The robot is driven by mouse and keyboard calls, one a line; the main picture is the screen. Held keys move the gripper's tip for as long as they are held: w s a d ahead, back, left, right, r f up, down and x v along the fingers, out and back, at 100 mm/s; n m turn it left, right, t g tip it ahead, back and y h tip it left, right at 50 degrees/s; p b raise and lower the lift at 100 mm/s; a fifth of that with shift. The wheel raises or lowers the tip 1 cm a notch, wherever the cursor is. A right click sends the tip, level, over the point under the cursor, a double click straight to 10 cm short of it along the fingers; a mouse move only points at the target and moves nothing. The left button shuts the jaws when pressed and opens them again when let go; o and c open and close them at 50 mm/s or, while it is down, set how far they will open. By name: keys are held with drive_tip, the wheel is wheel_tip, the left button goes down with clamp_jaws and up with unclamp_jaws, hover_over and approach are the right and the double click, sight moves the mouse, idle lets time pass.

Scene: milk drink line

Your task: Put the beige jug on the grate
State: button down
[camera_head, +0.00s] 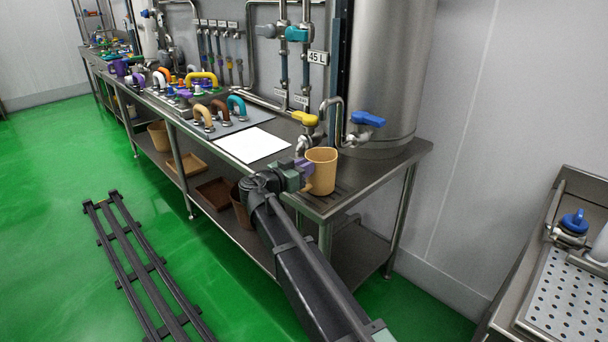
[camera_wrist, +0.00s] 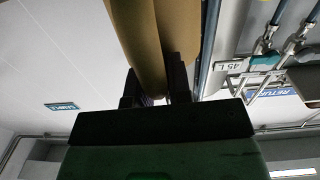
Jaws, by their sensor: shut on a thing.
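The beige jug (camera_head: 321,172) is upright at the right end of the steel bench, in front of the tank's blue-handled tap (camera_head: 366,120). My gripper (camera_head: 300,174) comes from the front left and is shut on the jug's near side. In the wrist view the jug (camera_wrist: 165,30) fills the top middle, with my two dark fingers (camera_wrist: 155,88) closed on its lower part in the picture. A dark slatted strip, which looks like the grate (camera_head: 343,197), lies at the bench end by the jug. I cannot tell whether the jug's base touches it.
The steel tank (camera_head: 388,70) stands behind the jug. A yellow-handled tap (camera_head: 304,118) is to its left. A white sheet (camera_head: 252,145) and several coloured handles (camera_head: 220,108) lie farther left. A sink with a perforated plate (camera_head: 570,300) is at the right.

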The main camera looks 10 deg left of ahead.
drive_tip(key=c, duration=1.1)
unclamp_jaws()
drive_tip(key=shift+o, duration=0.2)
drive_tip(key=shift+r, duration=0.1)
drive_tip(key=v, duration=1.2)
drive_tip(key=s+d+f+n+g+y, duration=0.15)
drive_tip(key=d+f+g, duration=0.25)
drive_tip(key=d, duration=0.7)
drive_tip(key=s+d+f+g, duration=0.2)
drive_tip(key=d+f+g, duration=0.25)
drive_tip(key=d, duration=0.65)
drive_tip(key=s+d+f+n+g+y, duration=0.2)
drive_tip(key=s+d+f+n+y, duration=0.1)
drive_tip(key=s, duration=0.5)
drive_tip(key=s+d+f+n+g+y, duration=0.3)
drive_tip(key=s+d+f+y, duration=0.2)
drive_tip(key=s+d+y, duration=0.2)
drive_tip(key=s+d, duration=0.2)
drive_tip(key=d, duration=0.1)
drive_tip(key=shift+f, duration=0.2)
